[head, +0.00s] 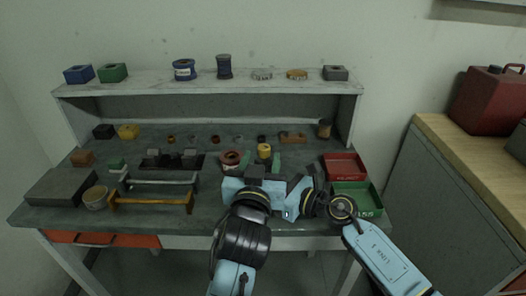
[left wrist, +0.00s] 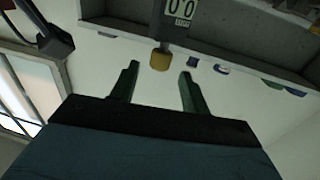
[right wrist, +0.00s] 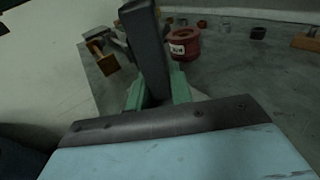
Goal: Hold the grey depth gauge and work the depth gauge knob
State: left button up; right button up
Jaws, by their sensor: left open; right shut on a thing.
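The grey depth gauge (right wrist: 150,50) is a dark bar standing between the fingers of my right gripper (right wrist: 157,88), which is shut on it. In the left wrist view the gauge (left wrist: 179,30) shows a white number plate and a short shaft with the yellow depth gauge knob (left wrist: 159,60) at its end. My left gripper (left wrist: 158,72) is open, with its green fingertips on either side of the knob and gaps on both sides. In the head view the knob (head: 264,150) shows by the left gripper (head: 262,161); my arms hide most of the gauge.
A workbench (head: 220,215) holds a red spool (head: 231,158), small bushings and a yellow-handled bar (head: 150,203). Red (head: 344,167) and green (head: 358,198) trays are at the right. A shelf (head: 130,88) with several parts runs along the back.

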pick_arm(q)
jog(key=shift+s+a, duration=0.2)
jog(key=shift+s, duration=1.2)
pick_arm(e)
jog(key=o, duration=0.8)
jog(key=shift+o, duration=0.2)
